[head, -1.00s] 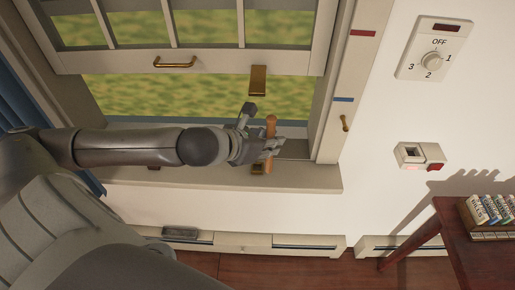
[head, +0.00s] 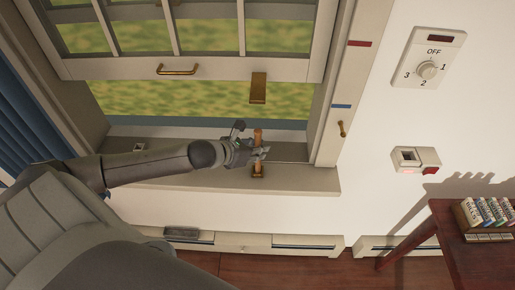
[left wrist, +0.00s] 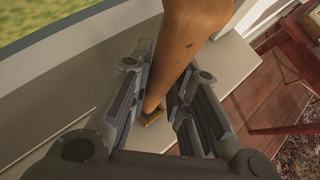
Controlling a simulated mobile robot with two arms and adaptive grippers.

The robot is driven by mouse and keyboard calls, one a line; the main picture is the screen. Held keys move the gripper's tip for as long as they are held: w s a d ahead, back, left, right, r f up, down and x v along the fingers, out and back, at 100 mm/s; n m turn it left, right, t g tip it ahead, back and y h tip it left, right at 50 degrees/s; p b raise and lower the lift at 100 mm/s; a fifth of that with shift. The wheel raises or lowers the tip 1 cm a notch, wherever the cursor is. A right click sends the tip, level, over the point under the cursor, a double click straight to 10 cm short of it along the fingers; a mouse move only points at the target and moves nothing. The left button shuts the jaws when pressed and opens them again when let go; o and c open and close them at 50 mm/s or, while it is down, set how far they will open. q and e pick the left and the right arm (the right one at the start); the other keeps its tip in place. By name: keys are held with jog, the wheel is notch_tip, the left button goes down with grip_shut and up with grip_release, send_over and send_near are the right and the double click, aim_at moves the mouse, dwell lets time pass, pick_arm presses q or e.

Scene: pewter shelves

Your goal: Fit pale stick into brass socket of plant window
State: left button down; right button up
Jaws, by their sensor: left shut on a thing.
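The pale stick (head: 258,136), a tan wooden rod, stands about upright over the window sill; it fills the top middle of the left wrist view (left wrist: 188,38). My left gripper (head: 259,152) is shut around it, with a finger on each side in the left wrist view (left wrist: 160,88). The brass socket (head: 258,173) is on the sill right below the gripper. In the left wrist view the stick's lower end meets the socket (left wrist: 153,118) in the picture; I cannot tell whether it is inside. My right gripper is out of view.
The raised window sash (head: 215,70) has a brass handle (head: 178,69) and a brass bracket (head: 258,88) above the stick. The sill (head: 315,180) is clear to the right. A dial panel (head: 428,58), a small wall box (head: 415,160) and a red table (head: 440,225) are at right.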

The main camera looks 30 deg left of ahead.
pick_arm(q)
jog(key=shift+f, duration=0.15)
jog(key=c, duration=1.4)
grip_release()
jog(key=shift+f, duration=0.1)
jog(key=shift+o, duration=0.2)
jog(key=p+v, duration=0.2)
jog(key=v, duration=1)
jog(key=shift+r, duration=0.25)
jog(key=shift+d, duration=0.1)
